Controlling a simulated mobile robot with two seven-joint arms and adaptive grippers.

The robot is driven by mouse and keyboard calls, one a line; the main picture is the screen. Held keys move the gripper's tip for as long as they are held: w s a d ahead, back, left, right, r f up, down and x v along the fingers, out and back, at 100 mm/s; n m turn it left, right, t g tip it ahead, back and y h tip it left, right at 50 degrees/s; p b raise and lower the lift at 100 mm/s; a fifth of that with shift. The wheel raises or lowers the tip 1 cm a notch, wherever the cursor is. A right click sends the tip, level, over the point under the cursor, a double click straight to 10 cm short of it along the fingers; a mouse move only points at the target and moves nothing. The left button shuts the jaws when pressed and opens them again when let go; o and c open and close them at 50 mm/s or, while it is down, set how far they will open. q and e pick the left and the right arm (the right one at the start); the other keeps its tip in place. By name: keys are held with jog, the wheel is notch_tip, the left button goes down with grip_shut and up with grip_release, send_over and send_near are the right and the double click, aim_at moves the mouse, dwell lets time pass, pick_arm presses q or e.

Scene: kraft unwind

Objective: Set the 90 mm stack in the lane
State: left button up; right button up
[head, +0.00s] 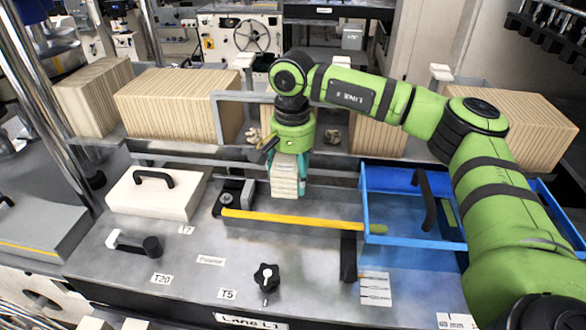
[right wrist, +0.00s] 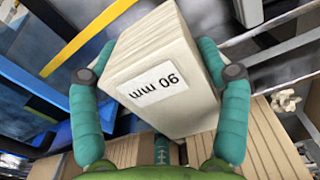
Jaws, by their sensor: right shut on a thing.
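My right gripper (head: 288,172) is shut on the 90 mm stack (head: 284,181), a pale layered block held upright. In the right wrist view the stack (right wrist: 165,55) sits between both teal fingers (right wrist: 162,98), with its "90 mm" label upside down. In the head view the stack is over the grey bench strip behind the yellow bar (head: 300,219). I cannot tell whether its bottom touches the bench. A "Lane L1" plate (head: 250,321) is on the bench's front edge. My left gripper is not in view.
A blue tray (head: 400,240) lies right of the stack. A white block with a black handle (head: 155,194) is at left, near a black-ended lever (head: 135,244). A black knob (head: 266,277) stands in front. Large layered blocks (head: 170,103) line the back behind grey rails.

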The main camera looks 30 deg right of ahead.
jog(key=shift+f, duration=0.45)
jog(key=shift+f+b, duration=0.25)
jog(key=shift+b, duration=0.1)
jog(key=shift+f+b, duration=0.9)
jog(key=shift+f, duration=0.6)
jog(key=shift+f+b, duration=1.45)
jog(key=shift+f, duration=0.4)
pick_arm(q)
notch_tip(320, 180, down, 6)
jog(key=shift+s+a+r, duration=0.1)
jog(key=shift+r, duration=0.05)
pick_arm(e)
jog(key=o, duration=1.2)
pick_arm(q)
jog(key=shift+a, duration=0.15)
pick_arm(e)
jog(key=shift+r, duration=0.1)
